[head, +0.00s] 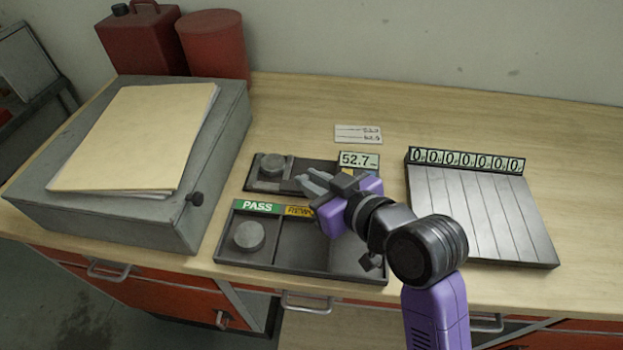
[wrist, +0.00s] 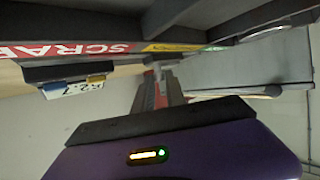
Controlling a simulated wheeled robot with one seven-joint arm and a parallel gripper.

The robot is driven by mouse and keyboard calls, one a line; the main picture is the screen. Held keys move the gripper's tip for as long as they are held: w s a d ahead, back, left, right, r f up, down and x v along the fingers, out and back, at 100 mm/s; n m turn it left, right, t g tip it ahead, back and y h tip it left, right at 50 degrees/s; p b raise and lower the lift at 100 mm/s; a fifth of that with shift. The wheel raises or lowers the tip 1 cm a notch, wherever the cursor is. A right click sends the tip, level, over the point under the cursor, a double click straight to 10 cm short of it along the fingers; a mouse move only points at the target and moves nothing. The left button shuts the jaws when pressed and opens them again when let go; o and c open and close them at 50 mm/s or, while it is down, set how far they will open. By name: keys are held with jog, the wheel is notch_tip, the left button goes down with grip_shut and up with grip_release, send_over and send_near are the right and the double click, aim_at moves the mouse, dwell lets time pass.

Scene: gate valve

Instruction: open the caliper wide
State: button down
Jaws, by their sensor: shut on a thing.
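The caliper (head: 268,184) is a dark flat fixture on the bench in the head view, with a display (head: 359,161) reading 52.7 at its right. A grey round part (head: 272,166) sits at its left end. My gripper (head: 311,184) reaches in from the right over the caliper and is shut on a part of it, apparently the sliding jaw; the fingers hide the grip and much of the rail. In the wrist view the picture is tilted, with a rail (wrist: 163,90) in the middle and the display (wrist: 75,88) at left.
A compartment tray (head: 300,272) lies in front, with PASS and yellow labels and a grey disc (head: 249,236); its SCRAP label (wrist: 95,49) shows in the wrist view. A slotted rack (head: 485,215) with zero counters is right. A grey box (head: 120,225) with a folder stands left.

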dwell(0.8)
jog(key=shift+s+d, duration=0.2)
jog(key=shift+d, duration=0.8)
jog(key=c, duration=1.4)
grip_release()
jog(key=shift+v, duration=3.9)
